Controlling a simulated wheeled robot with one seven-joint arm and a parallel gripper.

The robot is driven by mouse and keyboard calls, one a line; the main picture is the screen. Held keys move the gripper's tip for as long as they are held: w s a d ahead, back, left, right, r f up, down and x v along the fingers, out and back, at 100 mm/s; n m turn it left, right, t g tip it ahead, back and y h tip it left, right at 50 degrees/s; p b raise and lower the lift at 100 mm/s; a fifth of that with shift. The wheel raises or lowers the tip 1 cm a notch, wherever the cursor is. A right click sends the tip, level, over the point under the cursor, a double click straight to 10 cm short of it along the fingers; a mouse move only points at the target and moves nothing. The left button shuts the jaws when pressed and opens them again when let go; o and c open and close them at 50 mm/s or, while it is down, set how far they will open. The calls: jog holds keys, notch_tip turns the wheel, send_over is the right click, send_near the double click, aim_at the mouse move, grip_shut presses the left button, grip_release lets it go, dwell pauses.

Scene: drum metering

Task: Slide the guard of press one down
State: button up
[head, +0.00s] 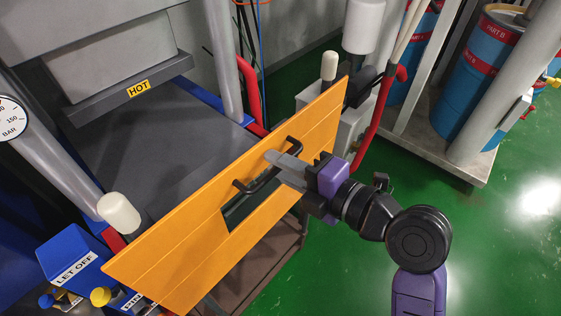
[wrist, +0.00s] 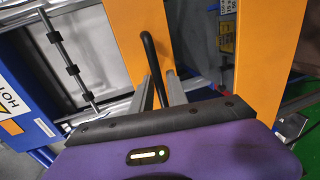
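The guard (head: 180,247) is an orange panel with a rectangular opening, standing tilted in the picture across the front of the press. A black bar handle (head: 240,185) is fixed on it; the handle also shows in the wrist view (wrist: 150,52). My gripper (head: 283,168) is at the handle, its grey fingers reaching toward the panel. In the wrist view the bar lies between the two fingers (wrist: 158,92), with narrow gaps seeming to show beside it. The fingers look open around the bar. They hide part of the handle in the head view.
A grey press block labelled HOT (head: 139,89) stands above a dark plate (head: 150,140) behind the guard. A blue box labelled LET OFF (head: 75,262) is at lower left. Blue drums (head: 480,85) stand at upper right. Green floor (head: 500,220) is clear at right.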

grip_shut()
dwell(1.4)
